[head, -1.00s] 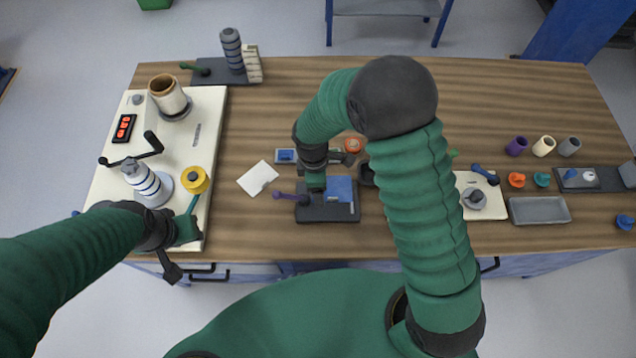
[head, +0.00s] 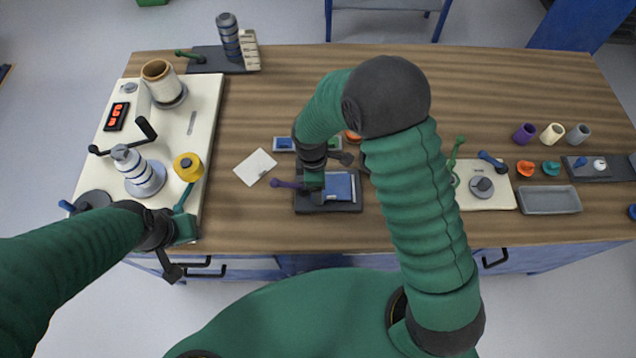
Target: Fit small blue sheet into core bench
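A small blue sheet (head: 340,187) lies flat on the dark bench block (head: 328,207) with the purple lever (head: 288,184), which looks like the core bench. A thin pale outline shows around the sheet; I cannot tell whether it sits fully inside it. My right gripper (head: 314,182) is over the left edge of the sheet, pointing down. Its fingertips are too hidden to show a grip. My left gripper (head: 176,262) hangs by the table's front left edge, away from the sheet, its opening unclear.
A cream machine board (head: 205,125) with a crank, spools and yellow knob (head: 188,167) fills the left. A white card (head: 255,167) lies left of the bench. A small tray (head: 284,144) stands behind it. A grey tray (head: 549,200) and several cups are at right. The back middle is clear.

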